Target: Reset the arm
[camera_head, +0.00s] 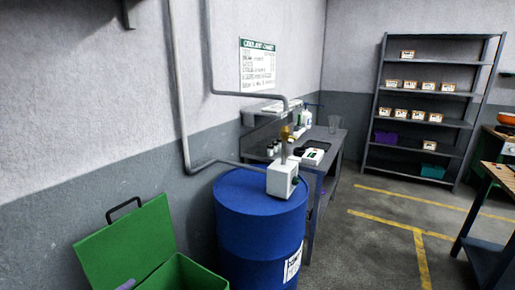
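Neither of my grippers nor any clear part of my arms shows in the head view, so I cannot see how the arms stand. A blue drum (258,225) stands upright in the middle foreground. A white box-shaped unit (282,179) sits on its lid, with grey pipes (177,90) running from it to the wall. An open green box (133,243) with a raised lid is at the lower left.
A grey bench (327,147) with bottles and small items stands behind the drum. A dark shelf rack (424,118) with labelled boxes stands at the back. A wooden-topped table (499,178) is at the right edge. The floor with yellow lines (421,258) is clear between them.

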